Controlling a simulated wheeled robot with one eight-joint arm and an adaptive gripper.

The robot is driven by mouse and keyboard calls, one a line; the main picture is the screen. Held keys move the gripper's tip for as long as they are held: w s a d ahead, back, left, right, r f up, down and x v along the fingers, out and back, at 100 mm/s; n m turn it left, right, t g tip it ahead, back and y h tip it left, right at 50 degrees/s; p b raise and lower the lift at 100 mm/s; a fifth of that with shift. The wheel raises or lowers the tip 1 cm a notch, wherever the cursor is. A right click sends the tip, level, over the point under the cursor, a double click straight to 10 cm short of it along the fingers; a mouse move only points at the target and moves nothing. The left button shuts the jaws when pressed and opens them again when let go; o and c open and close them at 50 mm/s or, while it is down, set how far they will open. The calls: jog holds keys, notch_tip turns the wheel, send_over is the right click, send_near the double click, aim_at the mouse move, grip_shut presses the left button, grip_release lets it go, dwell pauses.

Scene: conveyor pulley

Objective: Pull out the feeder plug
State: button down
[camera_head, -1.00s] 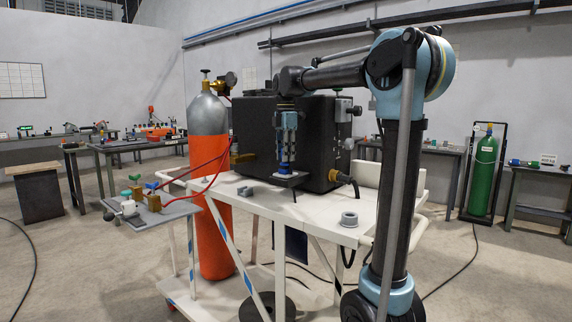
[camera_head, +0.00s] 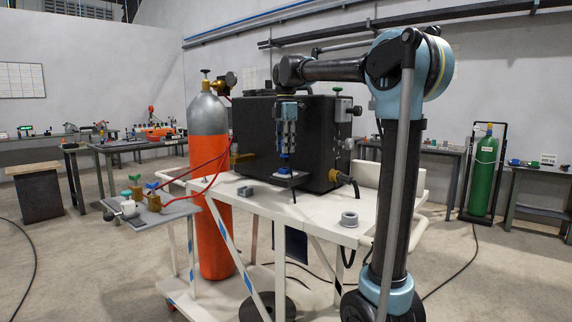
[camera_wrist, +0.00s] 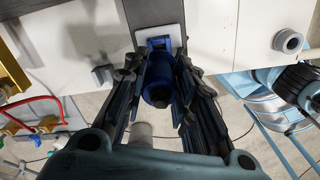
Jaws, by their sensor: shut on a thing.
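My gripper (camera_head: 286,146) points straight down in front of the black box (camera_head: 310,118). In the wrist view, its two dark fingers (camera_wrist: 159,74) are closed on the sides of a blue plug (camera_wrist: 158,84). In the wrist view, a blue part with a bracket shape (camera_wrist: 155,43) sits against a white plate (camera_wrist: 172,33) beyond the plug. Whether plug and fitting still touch is unclear.
The box stands on a white cart (camera_head: 315,218) with a grey ring (camera_head: 349,219) and a grey block (camera_head: 245,191). An orange gas cylinder (camera_head: 212,160) stands at left, with red hoses (camera_head: 208,180) nearby. A black cable (camera_head: 354,188) leaves the box's lower right.

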jog(key=shift+r, duration=2.6)
